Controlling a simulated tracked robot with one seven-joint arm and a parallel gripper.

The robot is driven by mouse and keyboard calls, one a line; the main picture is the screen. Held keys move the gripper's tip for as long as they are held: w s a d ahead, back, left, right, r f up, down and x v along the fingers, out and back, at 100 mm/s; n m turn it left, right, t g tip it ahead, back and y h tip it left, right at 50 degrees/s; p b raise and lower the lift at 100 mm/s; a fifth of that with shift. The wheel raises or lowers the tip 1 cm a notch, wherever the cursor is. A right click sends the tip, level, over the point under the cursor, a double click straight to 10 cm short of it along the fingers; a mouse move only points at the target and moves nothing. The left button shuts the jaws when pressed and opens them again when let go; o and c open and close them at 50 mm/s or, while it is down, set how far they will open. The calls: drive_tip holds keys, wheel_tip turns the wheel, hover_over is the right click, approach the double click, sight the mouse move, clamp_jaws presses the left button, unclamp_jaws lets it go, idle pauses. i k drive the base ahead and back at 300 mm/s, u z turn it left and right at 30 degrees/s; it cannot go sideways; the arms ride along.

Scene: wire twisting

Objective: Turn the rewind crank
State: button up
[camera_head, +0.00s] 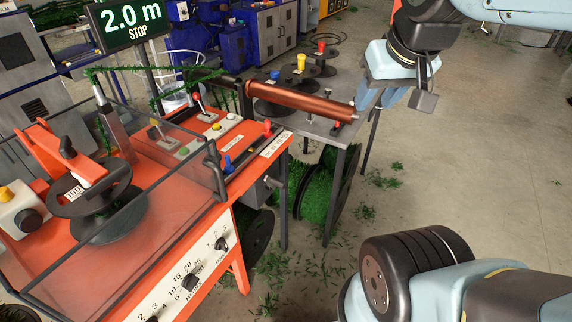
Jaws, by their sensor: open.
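What looks like the rewind crank (85,172) is a red and white arm with a dark upright knob (67,147), on top of a dark reel (100,222) at the left. The reel stands on the orange machine (255,150) behind a clear guard (160,205). My gripper (372,104) is at the upper right, beyond the machine's right end, far from the crank. It is open, with nothing seen between its fingers. Its fingertips are partly hidden by my wrist.
A display (128,22) reads 2.0 m STOP. A copper-coloured roller (300,101) lies over the grey table (335,131) near my gripper. Spools with red and yellow tops stand behind it. Green spools (318,190) and clippings are on the floor. The floor at right is mostly clear.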

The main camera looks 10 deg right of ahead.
sight(280, 186)
drive_tip(key=z, duration=0.6)
drive_tip(key=k, duration=1.2)
drive_tip(key=u, duration=1.1)
drive_tip(key=i, duration=1)
drive_tip(key=z, duration=0.1)
